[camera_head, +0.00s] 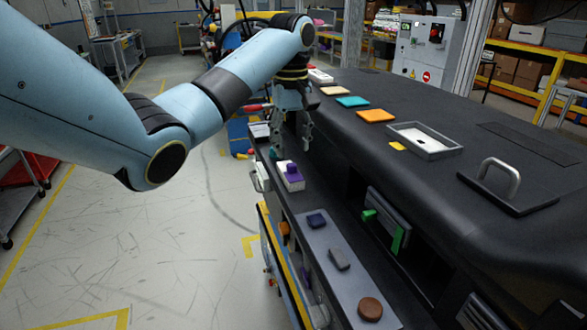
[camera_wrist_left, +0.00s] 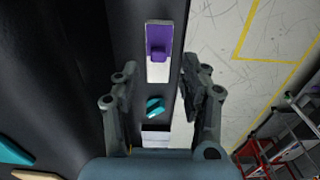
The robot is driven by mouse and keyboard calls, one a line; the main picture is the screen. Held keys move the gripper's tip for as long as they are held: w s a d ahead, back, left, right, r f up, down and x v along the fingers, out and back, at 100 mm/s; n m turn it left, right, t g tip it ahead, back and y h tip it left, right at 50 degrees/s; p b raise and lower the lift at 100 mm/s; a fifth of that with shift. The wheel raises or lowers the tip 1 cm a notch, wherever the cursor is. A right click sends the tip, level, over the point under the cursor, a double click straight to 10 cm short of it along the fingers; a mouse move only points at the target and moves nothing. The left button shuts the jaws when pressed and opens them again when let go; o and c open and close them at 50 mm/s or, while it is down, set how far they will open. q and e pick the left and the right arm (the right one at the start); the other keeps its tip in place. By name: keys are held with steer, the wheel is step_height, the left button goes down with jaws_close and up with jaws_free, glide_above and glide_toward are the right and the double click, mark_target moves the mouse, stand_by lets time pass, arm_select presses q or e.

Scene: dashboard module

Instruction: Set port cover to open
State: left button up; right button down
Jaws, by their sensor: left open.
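My left gripper (camera_head: 291,140) points down over the left edge of the dark dashboard, open with nothing between its fingers. In the left wrist view, its two fingers (camera_wrist_left: 158,72) stand well apart. A white block with a purple slider (camera_head: 290,176) sits on the dashboard's edge ledge, close to the fingertips. In the left wrist view, this purple slider (camera_wrist_left: 158,52) shows just beyond the fingers. A small teal part (camera_wrist_left: 155,106) shows between the fingers, below them. I cannot tell for certain which part is the port cover. My right gripper is not in view.
Orange (camera_head: 376,116) and teal (camera_head: 352,101) tiles, a grey-framed panel (camera_head: 425,140) and a handled lid (camera_head: 499,185) are on the dashboard top. Green-tabbed parts (camera_head: 397,238) sit in a recess. A grey strip (camera_head: 354,282) bears several knobs. Open floor lies to the left.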

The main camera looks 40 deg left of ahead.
mark_target(292, 165)
arm_select(q)
step_height(292, 165, down, 4)
steer(key=shift+w+f, duration=0.1)
steer(key=shift+f, duration=0.05)
steer(key=shift+f+p, duration=0.3)
steer(key=shift+f, duration=0.25)
steer(key=shift+c, duration=1.1)
steer(key=c, duration=0.4)
jaws_close()
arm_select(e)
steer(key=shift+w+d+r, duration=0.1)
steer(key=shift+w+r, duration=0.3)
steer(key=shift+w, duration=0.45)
